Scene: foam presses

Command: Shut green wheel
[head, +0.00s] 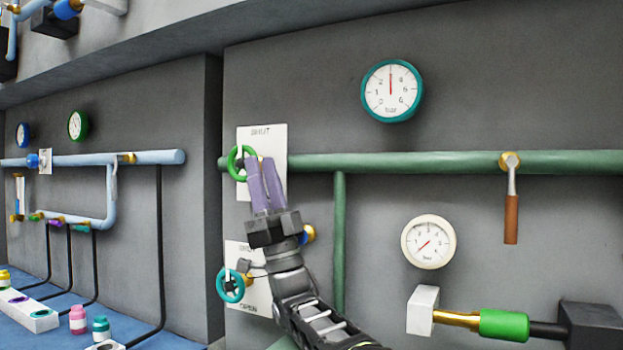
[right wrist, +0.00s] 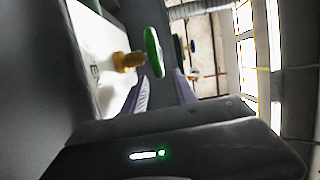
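The green wheel (head: 232,162) is mounted on a white plate at the left end of the green pipe. Its rim also shows in the right wrist view (right wrist: 153,51), on a brass stem. My right gripper (head: 259,160) has its purple fingers pointing up at the wheel, and they cover part of its right side in the head view. In the right wrist view the fingers (right wrist: 161,84) stand apart with a gap, and the wheel is just beyond their tips. Whether they touch it, I cannot tell. My left gripper is not in view.
A teal wheel (head: 229,286) on a second white plate sits below, left of my right arm. The green pipe (head: 400,162) runs right to a brown-handled lever (head: 511,215). A teal-rimmed gauge (head: 391,91) hangs above, a white gauge (head: 428,241) below.

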